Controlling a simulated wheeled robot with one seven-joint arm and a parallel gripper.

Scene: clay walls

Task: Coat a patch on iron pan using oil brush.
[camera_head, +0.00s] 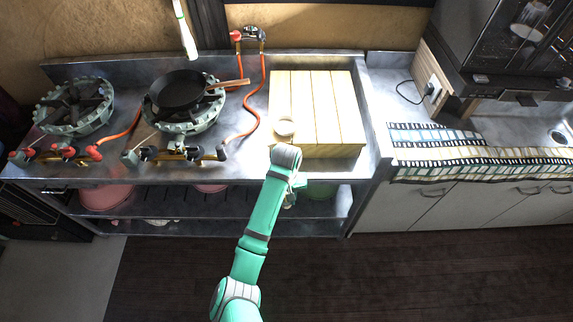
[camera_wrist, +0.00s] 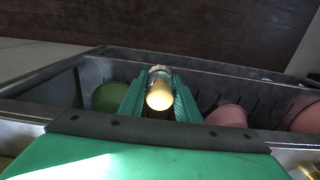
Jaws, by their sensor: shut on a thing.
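The black iron pan (camera_head: 178,92) sits on the right burner, its wooden handle pointing right. In the wrist view my gripper (camera_wrist: 158,88) is shut on a cylindrical thing with a rounded yellowish end and a metallic band, probably the oil brush (camera_wrist: 159,96). I see it nearly end-on, so its bristles cannot be made out. In the head view my gripper (camera_head: 292,184) is at the counter's front edge, below the wooden board and well to the right of the pan. My arm partly hides it.
An orange gas hose (camera_head: 254,95) runs between pan and board. An empty burner (camera_head: 75,105) is at left. Pink and green bowls are on the lower shelf.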

